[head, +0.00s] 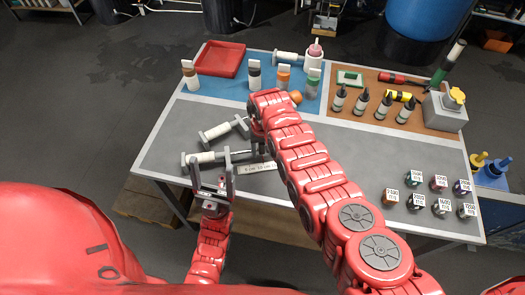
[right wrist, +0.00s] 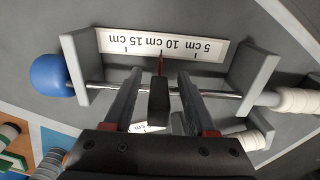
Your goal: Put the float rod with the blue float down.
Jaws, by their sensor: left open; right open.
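The float rod (right wrist: 215,92) lies level across the two grey uprights of a stand (right wrist: 255,75). Its blue float (right wrist: 48,75) is at the left end in the right wrist view, outside the upright, and its white grip (right wrist: 295,101) is at the other end. The white grip also shows in the head view (head: 203,158); my right arm hides the float there. My right gripper (right wrist: 160,75) is open, its fingers on either side of a dark block with a red pointer (right wrist: 159,98) on the rod. My left gripper (head: 211,172) is open and empty near the grip.
A scale strip (right wrist: 165,45) lies along the stand. A second white-gripped rod (head: 222,130) lies just behind. Bottles (head: 189,75) and a red tray (head: 220,58) stand at the back left; several small labelled jars (head: 414,201) stand at the front right.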

